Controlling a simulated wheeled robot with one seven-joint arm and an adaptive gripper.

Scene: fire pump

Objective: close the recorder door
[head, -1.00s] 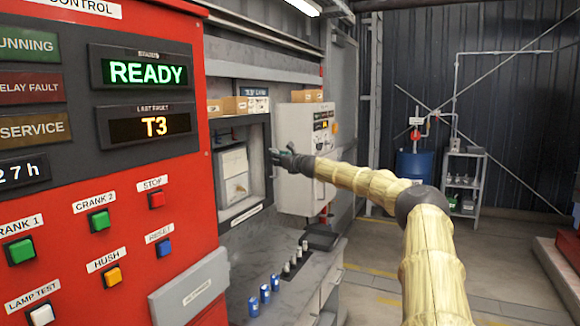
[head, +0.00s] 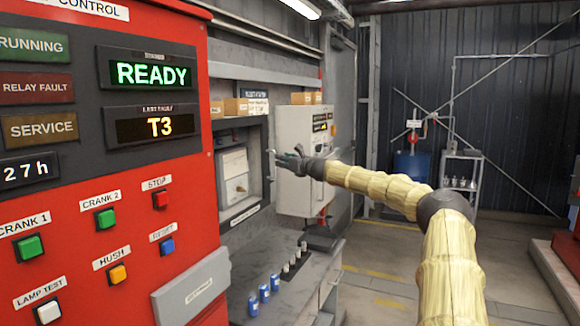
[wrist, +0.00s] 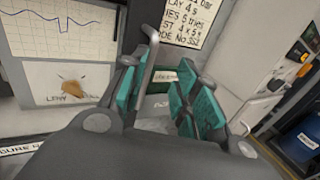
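The recorder (head: 234,176) is a pale box in a dark-framed recess right of the red panel. Its chart paper with a blue trace (wrist: 65,28) fills the upper left of the wrist view. The recorder door is hard to make out, and I cannot tell its angle. A thin grey bar, apparently a handle (wrist: 149,50), stands upright by the left finger in the wrist view; its upper end also shows in the head view (head: 271,152). My gripper (head: 284,158) is in front of the recess's right edge. Its green-padded fingers (wrist: 160,95) are apart, with the bar at their left side; contact is unclear.
A light grey wall cabinet (head: 300,165) stands close behind my gripper. A grey bench (head: 285,290) with blue and grey cylinders (head: 264,293) lies below. The red control panel (head: 190,255) is at the left. Open floor (head: 375,265) lies to the right.

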